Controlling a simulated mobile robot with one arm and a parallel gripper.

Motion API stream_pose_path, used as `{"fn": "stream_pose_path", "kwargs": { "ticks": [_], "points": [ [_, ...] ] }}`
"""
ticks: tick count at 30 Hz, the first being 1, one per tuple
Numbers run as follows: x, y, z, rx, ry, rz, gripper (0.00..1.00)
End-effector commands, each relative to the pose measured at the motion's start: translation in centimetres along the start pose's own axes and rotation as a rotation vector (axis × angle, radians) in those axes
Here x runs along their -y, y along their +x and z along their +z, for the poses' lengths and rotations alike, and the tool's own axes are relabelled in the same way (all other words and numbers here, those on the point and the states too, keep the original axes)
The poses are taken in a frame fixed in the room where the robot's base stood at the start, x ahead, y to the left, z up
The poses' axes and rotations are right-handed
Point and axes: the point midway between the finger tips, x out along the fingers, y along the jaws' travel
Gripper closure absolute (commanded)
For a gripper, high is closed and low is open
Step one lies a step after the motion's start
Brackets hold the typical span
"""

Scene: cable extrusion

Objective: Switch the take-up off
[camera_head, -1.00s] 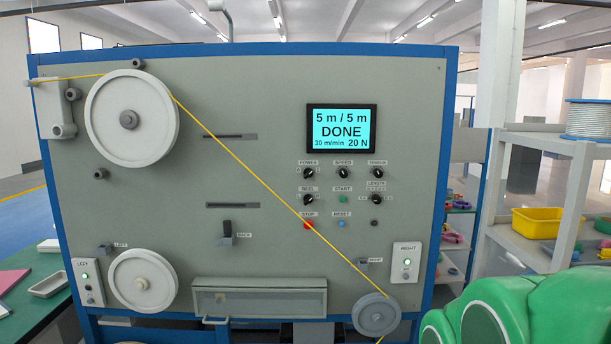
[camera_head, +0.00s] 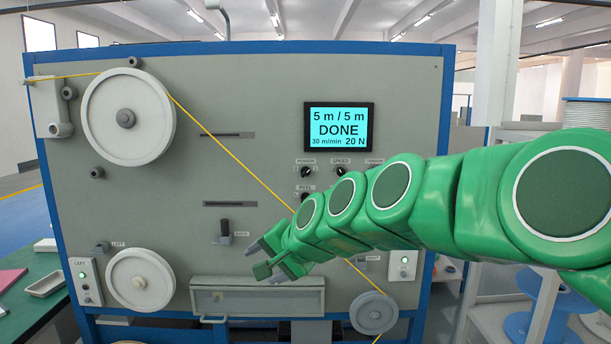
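The take-up machine's grey panel (camera_head: 270,100) with a blue frame fills the view. Its screen (camera_head: 338,127) reads "5 m / 5 m DONE, 30 m/min 20 N". The POWER knob (camera_head: 306,172) and SPEED knob (camera_head: 340,171) show above my arm. My arm hides most of the other knobs and the buttons, and only part of the REEL knob (camera_head: 304,196) shows. My gripper (camera_head: 262,268) is in front of the lower middle of the panel, left of the controls, its fingers pointing left and apart with nothing seen between them.
A yellow cable (camera_head: 230,148) runs from the large upper-left wheel (camera_head: 128,115) down to the small lower-right wheel (camera_head: 373,313). A BACK lever (camera_head: 225,230) stands left of my gripper. A drawer-like box (camera_head: 240,298) is below it. A green table (camera_head: 30,290) is at left.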

Motion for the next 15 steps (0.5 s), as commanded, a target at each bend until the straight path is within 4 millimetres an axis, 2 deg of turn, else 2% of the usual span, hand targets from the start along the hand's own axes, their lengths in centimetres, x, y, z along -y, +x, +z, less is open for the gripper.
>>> {"fn": "stream_pose_path", "kwargs": {
  "ticks": [1, 3, 5, 9, 15],
  "points": [
    [2.0, 1.1, -1.5, -0.025, 0.056, -0.057, 0.34],
    [4.7, 1.9, -4.0, -0.069, 0.144, -0.137, 0.34],
    [6.6, 2.7, -6.1, -0.102, 0.222, -0.201, 0.34],
    [10.2, 4.2, -11.5, -0.187, 0.420, -0.347, 0.34],
    [12.2, 6.3, -19.4, -0.311, 0.717, -0.528, 0.34]
  ]
}}
